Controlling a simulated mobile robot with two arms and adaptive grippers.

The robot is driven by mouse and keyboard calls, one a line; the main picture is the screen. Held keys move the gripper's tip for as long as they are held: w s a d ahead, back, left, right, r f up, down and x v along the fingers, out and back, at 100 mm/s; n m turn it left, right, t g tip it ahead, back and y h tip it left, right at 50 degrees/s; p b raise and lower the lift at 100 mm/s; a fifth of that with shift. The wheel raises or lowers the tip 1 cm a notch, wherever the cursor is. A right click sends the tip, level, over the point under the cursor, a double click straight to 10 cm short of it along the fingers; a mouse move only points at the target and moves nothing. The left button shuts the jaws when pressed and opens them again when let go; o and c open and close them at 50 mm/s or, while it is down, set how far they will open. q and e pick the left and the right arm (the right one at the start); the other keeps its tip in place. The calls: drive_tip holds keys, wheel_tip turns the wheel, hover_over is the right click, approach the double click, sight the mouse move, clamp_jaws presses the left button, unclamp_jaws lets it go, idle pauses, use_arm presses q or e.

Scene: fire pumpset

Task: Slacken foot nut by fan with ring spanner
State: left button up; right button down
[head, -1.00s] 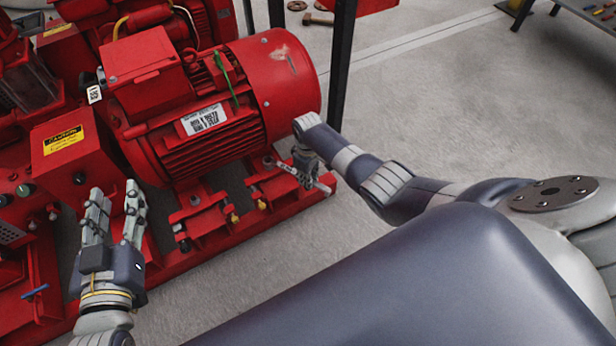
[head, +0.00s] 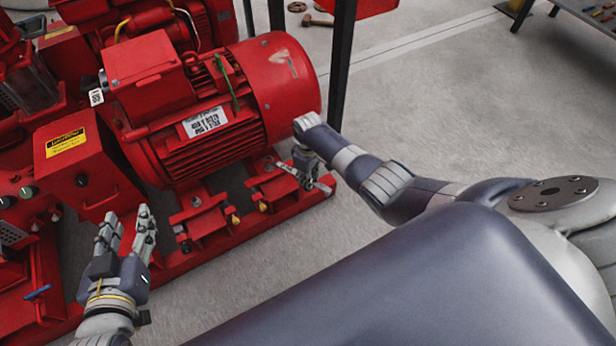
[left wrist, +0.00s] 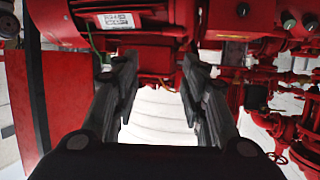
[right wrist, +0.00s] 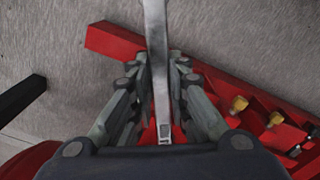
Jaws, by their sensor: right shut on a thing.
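The red motor (head: 205,125) has its smooth fan cowl (head: 283,80) at its right end. The motor foot near the fan (head: 272,185) is below the cowl, with a nut (head: 268,166) on top. My right gripper (head: 304,168) is shut on the grey ring spanner (head: 318,185) beside that foot. The spanner also shows between the fingers in the right wrist view (right wrist: 157,50). Its far end lies close to the foot nut; I cannot tell whether the ring is around it. My left gripper (head: 128,232) is open and empty, left of the motor feet.
The red base rail (head: 215,245) runs under the motor. A red box with a yellow caution label (head: 66,142) stands near my left gripper. A black post (head: 341,75) rises behind the fan cowl. A hammer (head: 318,20) lies on the floor behind.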

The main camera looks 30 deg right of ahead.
drive_tip(key=shift+r, duration=0.25)
drive_tip(key=shift+r+p, duration=0.35)
drive_tip(key=shift+p, duration=0.15)
use_arm(q)
drive_tip(key=s+a+f+g+y, duration=0.1)
drive_tip(key=s+a+f+g, duration=0.2)
drive_tip(key=s+f+g, duration=0.2)
drive_tip(key=shift+s+f+y+p, duration=0.3)
drive_tip(key=shift+s+f+p, duration=0.15)
drive_tip(key=shift+s+f, duration=0.7)
use_arm(e)
drive_tip(key=shift+r, duration=0.4)
use_arm(q)
drive_tip(key=shift+w, duration=0.4)
